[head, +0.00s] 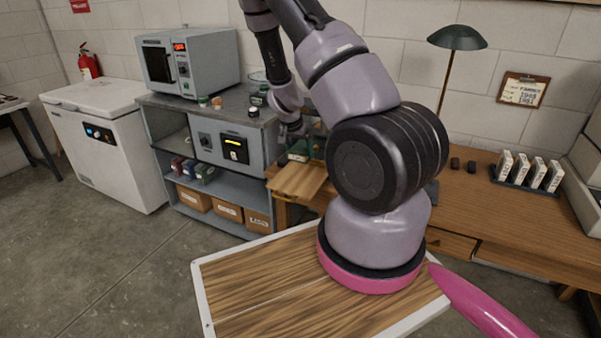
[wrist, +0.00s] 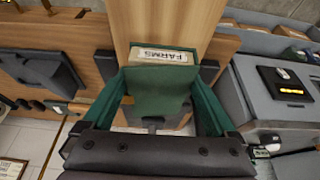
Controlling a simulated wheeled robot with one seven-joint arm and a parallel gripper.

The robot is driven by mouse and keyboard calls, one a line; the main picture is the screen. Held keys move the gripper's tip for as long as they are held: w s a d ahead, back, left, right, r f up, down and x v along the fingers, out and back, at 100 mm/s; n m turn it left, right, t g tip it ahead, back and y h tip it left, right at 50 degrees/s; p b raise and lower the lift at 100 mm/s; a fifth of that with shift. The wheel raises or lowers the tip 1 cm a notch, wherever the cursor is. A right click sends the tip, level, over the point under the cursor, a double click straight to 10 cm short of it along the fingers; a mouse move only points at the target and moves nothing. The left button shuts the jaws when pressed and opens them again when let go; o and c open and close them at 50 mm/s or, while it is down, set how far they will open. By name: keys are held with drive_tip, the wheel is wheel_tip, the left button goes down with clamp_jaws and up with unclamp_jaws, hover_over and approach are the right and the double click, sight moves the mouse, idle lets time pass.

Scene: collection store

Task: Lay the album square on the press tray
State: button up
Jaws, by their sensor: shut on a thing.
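The album (wrist: 158,95) is green, with a pale label reading FARMS upside down in the wrist view. My gripper (wrist: 160,72) is shut on it, with its jaws at the left and right sides. In the head view, the green album (head: 299,156) shows small beside the grey cabinet, partly hidden by my arm. My gripper (head: 293,131) is just above it there. A flat wooden board (head: 297,181) juts out from the desk below the album; it also shows behind the album in the wrist view (wrist: 165,22). I cannot tell whether this is the press tray, or whether the album touches it.
The grey cabinet (head: 212,186) with boxes and jars stands close left of the board. The wooden desk (head: 490,215) runs right, with a lamp (head: 457,38) and a rack of white cases (head: 525,180). A white chest freezer (head: 105,140) stands far left. The floor in front is clear.

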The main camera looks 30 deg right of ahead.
sight(302, 175)
wheel_tip(302, 175, down, 8)
drive_tip(key=shift+r, duration=0.1)
idle(0.4)
drive_tip(key=o, duration=1.2)
drive_tip(key=shift+o, duration=0.2)
